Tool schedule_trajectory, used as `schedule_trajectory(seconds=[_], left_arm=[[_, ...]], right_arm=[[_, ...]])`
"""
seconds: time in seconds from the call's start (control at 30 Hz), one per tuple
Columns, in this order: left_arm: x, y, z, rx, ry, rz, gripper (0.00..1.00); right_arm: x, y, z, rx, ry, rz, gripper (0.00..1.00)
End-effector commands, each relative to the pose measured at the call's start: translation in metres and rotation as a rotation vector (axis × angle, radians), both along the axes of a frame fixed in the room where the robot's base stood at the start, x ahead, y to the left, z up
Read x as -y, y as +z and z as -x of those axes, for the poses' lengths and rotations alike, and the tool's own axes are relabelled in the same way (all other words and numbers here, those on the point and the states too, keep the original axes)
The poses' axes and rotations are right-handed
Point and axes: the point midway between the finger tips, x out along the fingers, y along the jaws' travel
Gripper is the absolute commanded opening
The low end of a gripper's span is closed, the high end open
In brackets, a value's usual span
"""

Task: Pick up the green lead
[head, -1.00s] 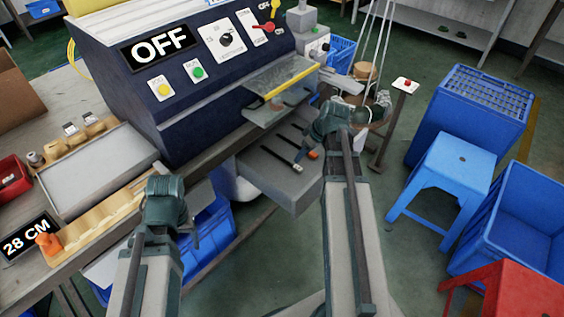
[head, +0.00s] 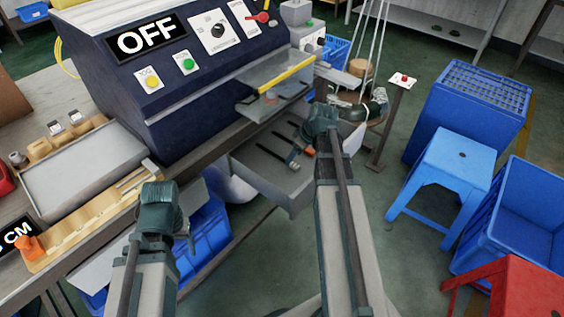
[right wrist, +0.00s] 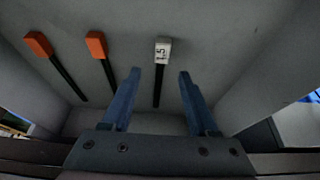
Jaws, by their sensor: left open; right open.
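No lead shows a clear green colour in these frames. In the right wrist view, a dark lead with a white end marked 1.5 (right wrist: 163,50) lies in the grey tray (right wrist: 225,65). Two dark leads with orange ends, one at far left (right wrist: 38,44) and one nearer (right wrist: 96,44), lie to its left. My right gripper (right wrist: 160,73) is open, its fingers on either side of the white-ended lead in the picture; contact cannot be told. In the head view, the right gripper (head: 320,122) is at the tray's right side. My left gripper (head: 165,210) is open beside the bench.
A dark blue machine (head: 190,80) with an OFF sign stands behind the tray. A yellow-edged clear guard (head: 275,80) sits above it. A wooden rack (head: 85,222) lies on the bench at left. Blue crates (head: 465,105) and a blue stool (head: 445,175) stand on the floor at right.

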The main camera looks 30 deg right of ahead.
Motion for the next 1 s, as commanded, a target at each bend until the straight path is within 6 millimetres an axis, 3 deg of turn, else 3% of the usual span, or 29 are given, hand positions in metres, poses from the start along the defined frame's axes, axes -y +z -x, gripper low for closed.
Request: schedule_trajectory(seconds=[0.03,0.23,0.53,0.87,1.0], left_arm=[[0.0,-0.012,0.0,0.0,0.0,0.0,0.68],[-0.001,-0.034,0.0,0.001,-0.001,-0.004,0.68],[-0.001,-0.035,0.0,0.002,-0.001,-0.005,0.68],[-0.001,-0.035,0.0,0.002,-0.001,-0.005,0.68],[-0.001,-0.035,0.0,0.002,-0.001,-0.005,0.68]], right_arm=[[-0.001,-0.012,-0.003,0.0,0.001,0.0,0.6],[-0.006,-0.034,-0.013,0.0,0.002,0.001,0.6],[-0.007,-0.035,-0.015,0.0,0.001,0.0,0.6],[-0.007,-0.035,-0.014,0.0,0.001,0.0,0.02],[-0.007,-0.035,-0.014,0.0,0.001,0.0,0.0]])
